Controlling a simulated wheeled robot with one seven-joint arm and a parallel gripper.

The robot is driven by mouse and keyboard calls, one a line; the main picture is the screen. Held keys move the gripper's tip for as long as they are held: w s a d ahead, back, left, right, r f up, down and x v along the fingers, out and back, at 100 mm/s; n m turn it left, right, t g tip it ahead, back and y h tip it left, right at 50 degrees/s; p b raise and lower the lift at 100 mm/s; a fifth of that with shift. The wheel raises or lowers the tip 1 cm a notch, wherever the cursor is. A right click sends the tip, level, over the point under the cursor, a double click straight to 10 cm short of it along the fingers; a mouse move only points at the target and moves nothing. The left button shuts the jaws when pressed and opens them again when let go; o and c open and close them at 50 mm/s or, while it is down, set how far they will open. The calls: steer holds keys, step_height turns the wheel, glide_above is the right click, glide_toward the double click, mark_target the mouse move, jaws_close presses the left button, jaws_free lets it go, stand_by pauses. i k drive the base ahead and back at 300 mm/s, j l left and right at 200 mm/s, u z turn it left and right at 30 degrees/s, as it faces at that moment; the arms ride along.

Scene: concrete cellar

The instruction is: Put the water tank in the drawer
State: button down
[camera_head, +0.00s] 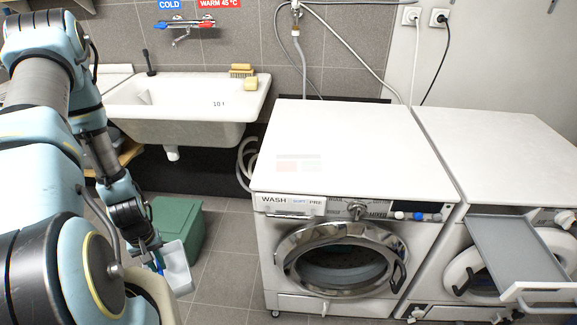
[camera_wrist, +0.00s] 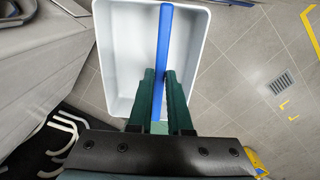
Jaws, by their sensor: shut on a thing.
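The water tank is a white open-topped box (camera_wrist: 118,62) with a blue bar handle (camera_wrist: 165,38) across it. My gripper (camera_wrist: 162,74) is shut on the blue handle, with a green finger on each side of it. In the head view the tank (camera_head: 177,268) hangs tilted from my gripper (camera_head: 155,254) at the lower left, in front of a green box. The drawer (camera_head: 510,247) is a shallow grey tray with a white front, pulled out from the top of the right-hand machine (camera_head: 500,140). It looks empty.
A washing machine (camera_head: 345,150) with a round glass door stands between my gripper and the drawer. A green box (camera_head: 178,222) stands on the floor below a white sink (camera_head: 185,105). Tiled floor (camera_head: 228,265) is free before the washer's left side.

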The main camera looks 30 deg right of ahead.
mark_target(518, 258)
steer(key=k+l+u, duration=0.1)
steer(key=k+l, duration=0.55)
steer(key=l, duration=0.2)
steer(key=k+l+u, duration=0.15)
steer(key=k+l, duration=0.55)
